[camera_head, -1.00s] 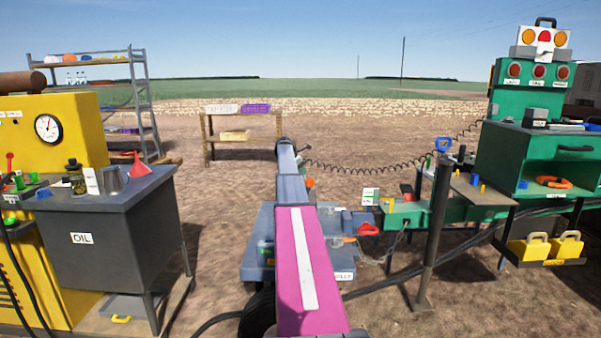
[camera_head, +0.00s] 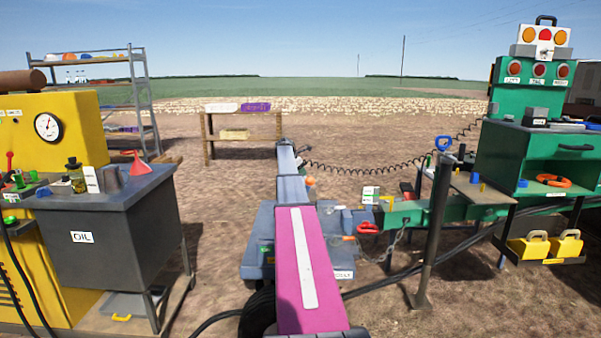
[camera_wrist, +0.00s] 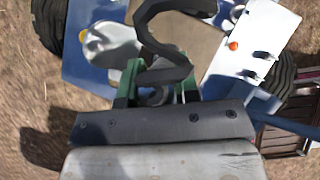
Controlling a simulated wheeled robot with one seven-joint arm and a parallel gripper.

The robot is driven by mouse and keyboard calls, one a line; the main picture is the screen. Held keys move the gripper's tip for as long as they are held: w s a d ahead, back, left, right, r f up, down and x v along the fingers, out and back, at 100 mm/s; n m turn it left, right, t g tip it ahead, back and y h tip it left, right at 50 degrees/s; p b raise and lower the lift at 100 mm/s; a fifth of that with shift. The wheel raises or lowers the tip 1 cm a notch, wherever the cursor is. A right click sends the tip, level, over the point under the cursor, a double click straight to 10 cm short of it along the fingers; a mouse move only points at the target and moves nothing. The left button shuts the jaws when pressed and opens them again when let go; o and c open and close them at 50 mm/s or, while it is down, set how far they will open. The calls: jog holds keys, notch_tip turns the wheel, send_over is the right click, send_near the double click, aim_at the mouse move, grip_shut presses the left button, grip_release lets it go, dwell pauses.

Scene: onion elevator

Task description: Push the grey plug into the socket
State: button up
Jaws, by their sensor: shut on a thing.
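In the wrist view my gripper (camera_wrist: 158,92) has two green fingers closed around a dark grey piece (camera_wrist: 157,76), which appears to be the plug. A thick black cable loops up from it. In the head view my pink and grey arm reaches straight ahead and hides most of the gripper. A coiled black cable (camera_head: 345,169) runs from the green machine to the arm's far end. I cannot make out the socket for certain. A white panel (camera_wrist: 252,50) with an orange button and dark fittings lies to the right of the fingers in the wrist view.
A blue cart (camera_head: 258,262) with small items stands under my arm. A grey post (camera_head: 434,225) and the green machine (camera_head: 530,155) are to the right. A dark oil cabinet (camera_head: 105,235) is at left. A wooden rack (camera_head: 242,138) stands ahead on open dirt.

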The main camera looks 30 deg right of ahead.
jog(key=shift+f, duration=1.75)
dwell(0.7)
jog(key=o, duration=1.5)
jog(key=shift+r, duration=0.1)
jog(key=shift+r, duration=3.4)
jog(key=shift+a, duration=0.1)
